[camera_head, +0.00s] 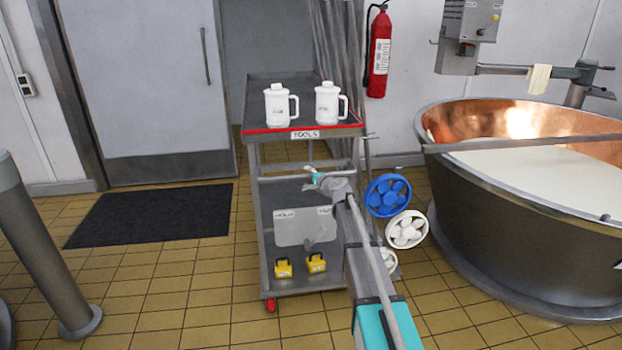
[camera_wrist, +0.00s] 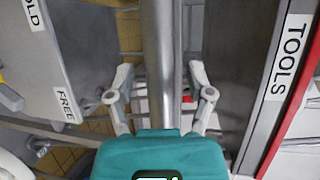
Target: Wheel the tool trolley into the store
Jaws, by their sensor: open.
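The tool trolley (camera_head: 304,135) is a grey metal cart with a red-edged top tray and a TOOLS label. Two white jugs (camera_head: 278,104) (camera_head: 328,102) stand on it. A HOLD/FREE plate (camera_head: 305,228) and two yellow blocks (camera_head: 283,268) (camera_head: 317,263) show low on its near side. My gripper (camera_head: 318,180) is at the trolley's near side, below the tray. In the wrist view, my open gripper (camera_wrist: 160,88) has a grey bar (camera_wrist: 160,45) running between its fingers, with gaps visible on both sides. The store is not labelled; a grey opening (camera_head: 268,40) shows behind the trolley.
A strip curtain (camera_head: 335,45) hangs beside the opening. A grey door (camera_head: 148,80) and black mat (camera_head: 150,214) are left. A blue handwheel (camera_head: 388,195) and white handwheel (camera_head: 406,229) sit close right, before the copper vat (camera_head: 520,235). A grey post (camera_head: 45,250) stands left.

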